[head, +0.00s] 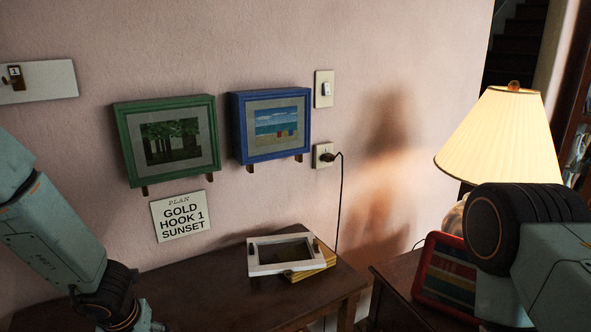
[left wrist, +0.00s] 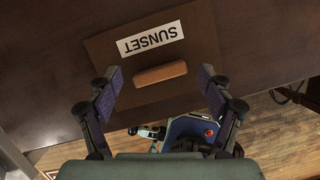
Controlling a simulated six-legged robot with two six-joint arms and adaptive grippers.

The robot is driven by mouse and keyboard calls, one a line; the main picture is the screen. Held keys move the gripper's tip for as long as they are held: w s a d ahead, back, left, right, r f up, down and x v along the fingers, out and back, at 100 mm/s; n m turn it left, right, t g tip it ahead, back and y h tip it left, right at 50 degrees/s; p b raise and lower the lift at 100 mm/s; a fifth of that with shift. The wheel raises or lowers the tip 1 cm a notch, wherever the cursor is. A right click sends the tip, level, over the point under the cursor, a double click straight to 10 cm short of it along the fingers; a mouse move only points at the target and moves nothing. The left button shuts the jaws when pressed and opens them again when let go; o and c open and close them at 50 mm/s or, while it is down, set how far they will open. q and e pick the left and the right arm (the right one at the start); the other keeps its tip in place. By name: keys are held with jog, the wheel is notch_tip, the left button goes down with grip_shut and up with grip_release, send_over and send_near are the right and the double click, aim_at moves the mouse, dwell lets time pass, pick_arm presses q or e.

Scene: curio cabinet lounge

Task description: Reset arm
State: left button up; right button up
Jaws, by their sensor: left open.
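My left arm comes in at the lower left of the head view. In the left wrist view my left gripper (left wrist: 160,73) is open and empty, its two dark pads spread to either side of a brown wooden handle (left wrist: 160,75). I see no contact between pads and handle. My right arm enters at the lower right of the head view; its gripper is out of the frame.
A dark table (head: 215,292) against the wall holds a white frame (head: 285,268) on a yellow item (head: 318,271). Green (head: 119,145) and blue (head: 237,128) framed pictures hang above. A red frame (head: 428,250) and lit lamp (head: 505,130) are right. A cord (head: 340,205) hangs from the outlet.

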pick_arm(q)
jog(key=shift+w+r+p, duration=0.1)
jog(key=shift+r+p, duration=0.55)
jog(key=shift+p, duration=0.2)
jog(key=shift+r, duration=0.2)
jog(key=shift+f, duration=0.15)
